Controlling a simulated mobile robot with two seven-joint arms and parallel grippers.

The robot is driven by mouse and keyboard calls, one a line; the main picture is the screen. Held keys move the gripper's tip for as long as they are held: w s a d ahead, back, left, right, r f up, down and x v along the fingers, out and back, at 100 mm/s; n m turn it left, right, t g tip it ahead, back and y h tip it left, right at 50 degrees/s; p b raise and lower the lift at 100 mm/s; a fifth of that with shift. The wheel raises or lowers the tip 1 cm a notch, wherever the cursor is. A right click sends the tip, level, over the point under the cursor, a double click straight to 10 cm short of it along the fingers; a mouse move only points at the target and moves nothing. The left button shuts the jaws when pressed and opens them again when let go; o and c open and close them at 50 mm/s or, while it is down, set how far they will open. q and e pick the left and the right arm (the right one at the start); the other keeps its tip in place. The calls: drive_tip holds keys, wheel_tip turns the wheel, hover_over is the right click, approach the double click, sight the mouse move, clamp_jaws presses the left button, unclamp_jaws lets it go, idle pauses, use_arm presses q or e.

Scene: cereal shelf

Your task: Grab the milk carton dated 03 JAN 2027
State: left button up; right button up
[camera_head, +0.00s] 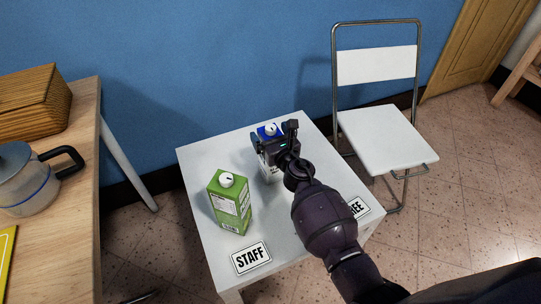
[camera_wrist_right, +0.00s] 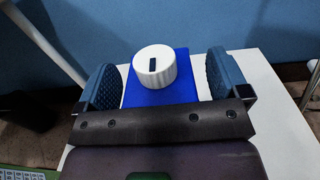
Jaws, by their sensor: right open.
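A blue-topped carton with a white cap (camera_head: 270,129) stands towards the back of the small white table, partly hidden by my right gripper. My right gripper (camera_head: 276,141) is open at its top. In the right wrist view the blue top (camera_wrist_right: 160,96) lies between the two open finger pads, with a visible gap on the right side. A green carton (camera_head: 229,203) with a white cap stands upright on the front left of the table. A green corner with markings (camera_wrist_right: 18,172) shows in the right wrist view. No date is readable on either carton. My left gripper is not in view.
A white folding chair (camera_head: 385,137) stands at right. A wooden table (camera_head: 75,190) with a kettle (camera_head: 25,185) is at left.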

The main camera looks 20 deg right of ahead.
drive_tip(key=shift+r, duration=0.1)
clamp_jaws()
idle(0.4)
